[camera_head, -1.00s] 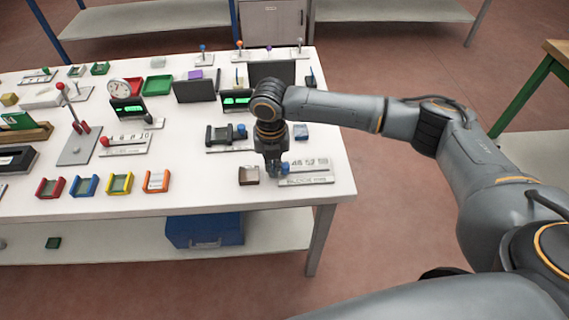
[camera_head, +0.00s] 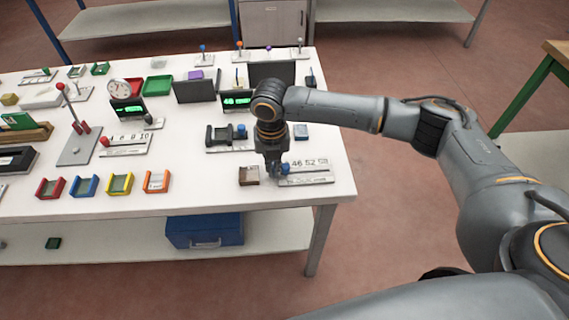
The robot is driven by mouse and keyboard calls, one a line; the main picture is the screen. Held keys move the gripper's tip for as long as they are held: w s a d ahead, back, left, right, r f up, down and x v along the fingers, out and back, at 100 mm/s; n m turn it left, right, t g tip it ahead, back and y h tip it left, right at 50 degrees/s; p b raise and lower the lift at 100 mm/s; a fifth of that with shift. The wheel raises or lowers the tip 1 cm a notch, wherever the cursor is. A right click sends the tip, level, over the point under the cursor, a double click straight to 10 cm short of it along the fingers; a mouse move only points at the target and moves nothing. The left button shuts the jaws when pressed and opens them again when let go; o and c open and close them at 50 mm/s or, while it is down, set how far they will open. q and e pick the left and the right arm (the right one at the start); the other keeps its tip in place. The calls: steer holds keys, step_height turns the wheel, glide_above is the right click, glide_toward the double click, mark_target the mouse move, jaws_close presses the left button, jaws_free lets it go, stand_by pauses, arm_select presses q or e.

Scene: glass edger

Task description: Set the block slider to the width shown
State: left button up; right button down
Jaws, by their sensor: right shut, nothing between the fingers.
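The block slider is a light scale plate (camera_head: 312,172) with the marks 46, 52 and 58, near the front right corner of the white table. A small blue knob (camera_head: 285,168) shows at its left end, beside the 46. My right gripper (camera_head: 277,170) points down at that left end, shut and empty, right at the knob; whether it touches is too small to tell. A dark display with green digits (camera_head: 236,100) stands behind; my arm partly covers it and the width is hard to read. My left gripper is not in view.
A brown open box (camera_head: 249,176) sits just left of the gripper. Several coloured trays line the front left. The table's front edge is close.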

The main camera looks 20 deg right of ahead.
mark_target(280, 174)
steer(key=shift+s+d, duration=0.1)
steer(key=shift+d, duration=0.15)
steer(key=shift+s+d+p, duration=0.25)
steer(key=shift+d+p, duration=0.4)
steer(key=shift+d, duration=0.4)
steer(key=shift+w+a+p, duration=0.15)
steer(key=shift+a+p, duration=0.2)
steer(key=shift+a, duration=0.3)
step_height(280, 174, up, 7)
steer(key=p, duration=0.7)
steer(key=shift+r+p, duration=0.1)
steer(key=shift+p, duration=0.25)
